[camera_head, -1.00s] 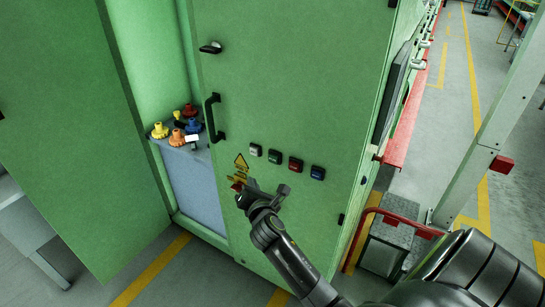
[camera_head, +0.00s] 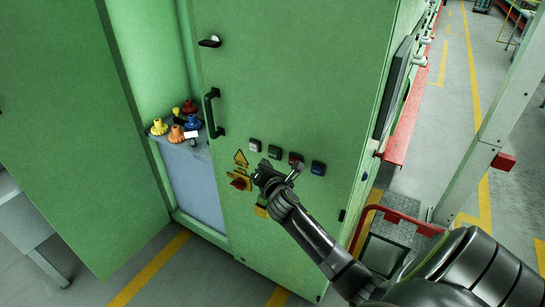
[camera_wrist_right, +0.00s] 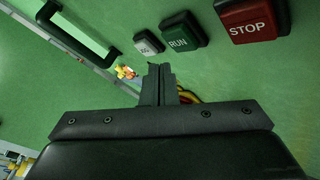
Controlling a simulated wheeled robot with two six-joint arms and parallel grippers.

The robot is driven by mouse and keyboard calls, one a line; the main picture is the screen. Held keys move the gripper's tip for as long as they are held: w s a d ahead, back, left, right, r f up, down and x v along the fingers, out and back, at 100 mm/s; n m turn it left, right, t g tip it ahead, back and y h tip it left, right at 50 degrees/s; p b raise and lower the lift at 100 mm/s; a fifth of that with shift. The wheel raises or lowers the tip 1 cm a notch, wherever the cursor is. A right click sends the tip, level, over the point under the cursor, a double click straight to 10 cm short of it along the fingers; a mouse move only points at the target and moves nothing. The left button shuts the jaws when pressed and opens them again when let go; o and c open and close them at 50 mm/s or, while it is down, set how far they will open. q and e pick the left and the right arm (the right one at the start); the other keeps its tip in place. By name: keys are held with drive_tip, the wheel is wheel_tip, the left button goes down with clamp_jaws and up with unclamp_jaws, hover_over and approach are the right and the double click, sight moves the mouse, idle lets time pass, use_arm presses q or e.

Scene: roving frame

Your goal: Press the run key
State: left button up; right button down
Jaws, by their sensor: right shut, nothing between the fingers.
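The run key (camera_head: 275,152) is a dark green square button on the green cabinet door, second from the left in a row of keys. In the right wrist view the key (camera_wrist_right: 182,36) reads RUN, above and right of my fingertips. My right gripper (camera_head: 262,170) is shut and empty, just below the row in the head view. In the right wrist view its closed fingers (camera_wrist_right: 158,82) point toward the door below the white key, apart from the run key. My left gripper is not in view.
Beside the run key are a white key (camera_head: 254,145) and a red STOP key (camera_wrist_right: 250,22); a blue key (camera_head: 318,168) is at the right end. A red knob (camera_head: 239,183) and black door handle (camera_head: 213,113) are near. Coloured knobs (camera_head: 178,133) stand left.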

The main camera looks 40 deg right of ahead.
drive_tip(key=shift+w+d, duration=0.25)
drive_tip(key=shift+d, duration=0.35)
drive_tip(key=shift+d+r, duration=0.1)
drive_tip(key=shift+d, duration=0.05)
idle(1.6)
drive_tip(key=shift+w+d, duration=0.15)
drive_tip(key=shift+d, duration=0.1)
drive_tip(key=shift+w+d, duration=0.15)
drive_tip(key=shift+d, duration=0.2)
idle(0.6)
drive_tip(key=shift+a+p, duration=0.1)
drive_tip(key=shift+p, duration=0.2)
drive_tip(key=shift+s+a, duration=0.35)
drive_tip(key=shift+a, duration=0.35)
drive_tip(key=shift+p, duration=0.3)
